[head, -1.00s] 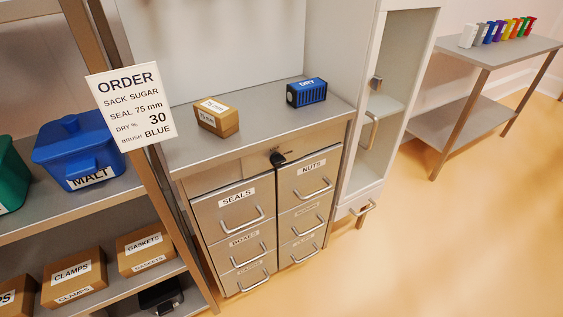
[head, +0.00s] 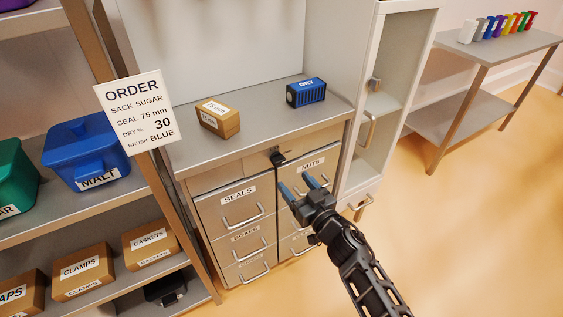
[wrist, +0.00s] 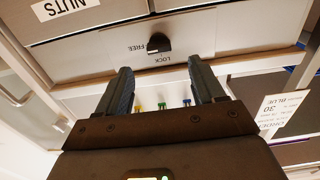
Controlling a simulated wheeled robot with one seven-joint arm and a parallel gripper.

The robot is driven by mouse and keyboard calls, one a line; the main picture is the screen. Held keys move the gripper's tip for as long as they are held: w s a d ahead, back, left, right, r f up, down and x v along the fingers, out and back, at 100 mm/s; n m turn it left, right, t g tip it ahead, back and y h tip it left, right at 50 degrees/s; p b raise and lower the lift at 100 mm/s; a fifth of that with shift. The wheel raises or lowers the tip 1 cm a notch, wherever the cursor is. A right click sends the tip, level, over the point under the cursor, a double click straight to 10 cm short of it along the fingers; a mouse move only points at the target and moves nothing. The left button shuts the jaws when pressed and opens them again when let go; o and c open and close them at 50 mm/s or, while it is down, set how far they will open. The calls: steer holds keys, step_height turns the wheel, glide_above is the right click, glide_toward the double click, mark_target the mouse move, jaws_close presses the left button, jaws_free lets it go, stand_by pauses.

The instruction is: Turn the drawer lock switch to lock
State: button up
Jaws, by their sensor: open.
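The drawer lock switch (head: 277,158) is a small black knob on the front panel above the drawers. In the wrist view the knob (wrist: 160,44) shows close up and upside down, with FREE and LOCK printed beside it. Which label it points at is hard to tell. My gripper (head: 298,185) is open and empty, in front of the right drawer column, a little below the switch in the picture. In the wrist view its two blue fingers (wrist: 160,75) stand apart, with the knob beyond the gap between them. I see no contact with the knob.
The drawers have bar handles, such as the SEALS handle (head: 243,217). A cardboard box (head: 219,118) and a blue DRY box (head: 306,92) stand on the counter (head: 262,118). An order sign (head: 137,112) hangs at left. A tall cabinet (head: 372,100) stands at right. Floor at right is clear.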

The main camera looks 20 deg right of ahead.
mark_target(281, 163)
steer(key=shift+w+a+r+b, duration=0.15)
steer(key=shift+w+b, duration=0.45)
steer(key=shift+w, duration=1.6)
steer(key=shift+w+a+b, duration=0.25)
steer(key=shift+w+b, duration=0.3)
steer(key=shift+w, duration=1.6)
steer(key=shift+c, duration=0.3)
steer(key=c, duration=1)
